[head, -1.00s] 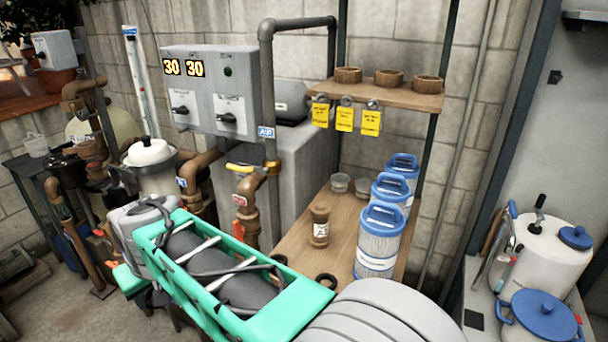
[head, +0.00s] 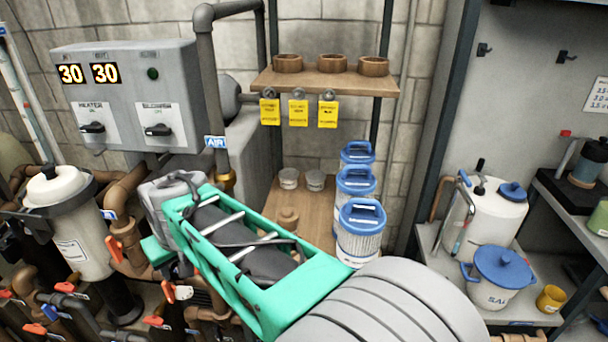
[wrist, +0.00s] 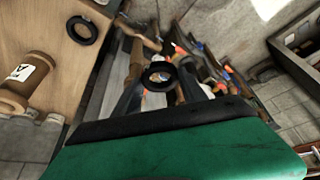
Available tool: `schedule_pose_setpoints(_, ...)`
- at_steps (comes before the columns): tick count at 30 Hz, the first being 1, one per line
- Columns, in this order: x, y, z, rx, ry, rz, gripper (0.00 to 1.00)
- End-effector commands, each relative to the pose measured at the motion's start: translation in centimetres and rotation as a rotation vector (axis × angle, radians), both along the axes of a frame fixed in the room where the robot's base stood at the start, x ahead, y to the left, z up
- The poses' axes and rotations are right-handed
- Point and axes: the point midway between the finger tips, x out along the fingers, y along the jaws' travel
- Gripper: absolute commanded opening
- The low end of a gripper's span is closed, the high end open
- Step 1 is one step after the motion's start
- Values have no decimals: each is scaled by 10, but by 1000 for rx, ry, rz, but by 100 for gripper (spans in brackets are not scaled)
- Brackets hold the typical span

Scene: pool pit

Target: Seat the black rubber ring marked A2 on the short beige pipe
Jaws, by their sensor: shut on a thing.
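My gripper (wrist: 158,88) shows in the wrist view. Its two dark fingers are shut on a black rubber ring (wrist: 158,66), held in the air off the bench's edge; no marking is readable on it. The short beige pipe (wrist: 24,82) is at the left of the wrist view on the wooden bench, with a white label reading A and a wider flange at each end. The ring is well apart from it. In the head view, the pipe's upper part (head: 287,217) shows above my green arm, which hides its lower part. My gripper is not visible there.
A second black ring (wrist: 82,30) lies flat on the wooden bench (wrist: 55,55). Blue-topped filter cartridges (head: 358,232) and two small tubs (head: 289,178) stand on the bench. A shelf (head: 325,83) hangs above. Valves and brown pipes (head: 125,190) crowd the left.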

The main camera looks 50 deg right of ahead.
Motion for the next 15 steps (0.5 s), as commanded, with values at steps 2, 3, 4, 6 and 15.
schedule_pose_setpoints(2, -2, -26, 12, 0, 2, -62, 12)
schedule_pose_setpoints(3, -3, -43, 16, -1, 2, -101, 12)
schedule_pose_setpoints(4, -4, -57, 19, 0, 2, -134, 12)
schedule_pose_setpoints(6, -10, -92, 25, -1, 3, -213, 12)
schedule_pose_setpoints(15, -40, -225, 48, 1, 6, -442, 12)
